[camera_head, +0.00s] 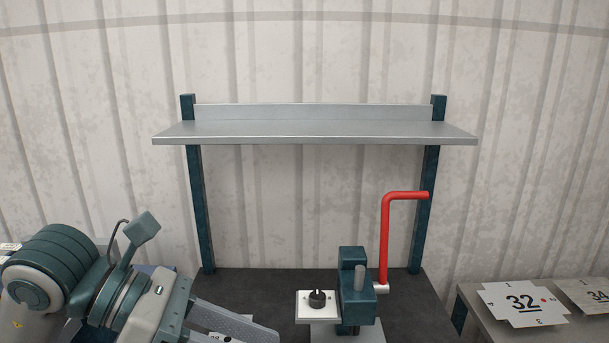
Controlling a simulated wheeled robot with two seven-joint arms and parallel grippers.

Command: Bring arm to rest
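My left arm comes in from the lower left. A bit of a white marked plate (222,337) shows under the finger. The teal bender (356,292) stands on the bench to the right of the gripper, apart from it. Its red crank handle (385,240) stands upright, with the top bent to the right. My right gripper is not in view.
A dark bench top (290,282) carries the bender and a white box with a black knob (317,299). An empty grey shelf (315,131) spans two teal posts above. At right, a grey table (480,318) holds white numbered plates (523,303).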

